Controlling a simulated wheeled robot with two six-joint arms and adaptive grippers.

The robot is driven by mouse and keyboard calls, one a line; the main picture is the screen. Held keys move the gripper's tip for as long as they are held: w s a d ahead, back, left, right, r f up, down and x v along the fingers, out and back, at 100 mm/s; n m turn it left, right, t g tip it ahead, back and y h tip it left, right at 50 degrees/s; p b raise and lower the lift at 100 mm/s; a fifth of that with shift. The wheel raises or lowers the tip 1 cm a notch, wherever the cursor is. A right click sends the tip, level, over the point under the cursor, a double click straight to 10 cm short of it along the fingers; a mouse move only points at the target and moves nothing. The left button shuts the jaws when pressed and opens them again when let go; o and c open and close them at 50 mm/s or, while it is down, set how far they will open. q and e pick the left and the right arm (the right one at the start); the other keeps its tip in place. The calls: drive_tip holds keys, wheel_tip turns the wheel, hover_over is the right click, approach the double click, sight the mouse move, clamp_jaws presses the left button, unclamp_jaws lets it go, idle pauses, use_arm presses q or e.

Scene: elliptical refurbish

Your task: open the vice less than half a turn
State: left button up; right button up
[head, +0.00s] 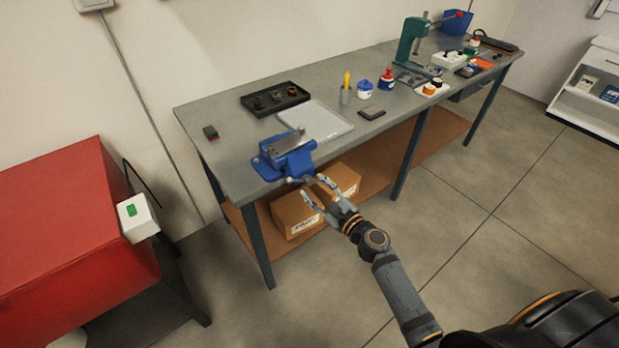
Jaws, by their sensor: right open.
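The blue vice (287,160) is mounted at the front edge of the grey workbench, towards its left end. Its handle side faces me, just beyond my right gripper; the handle is too small to make out clearly. My right gripper (312,188) is open, with its fingers spread at the front of the vice, just below the bench edge. I cannot tell whether a finger touches the vice handle. My left gripper is not in view.
The workbench (232,165) carries a black tray (275,108), a pale grey tray (340,127), small bottles and a green press (407,45). Cardboard boxes (290,215) sit on the lower shelf. A red cabinet (70,210) stands at left.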

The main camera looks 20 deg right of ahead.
sight(310, 183)
drive_tip(key=shift+x, duration=1.6)
drive_tip(key=shift+f, duration=0.1)
clamp_jaws()
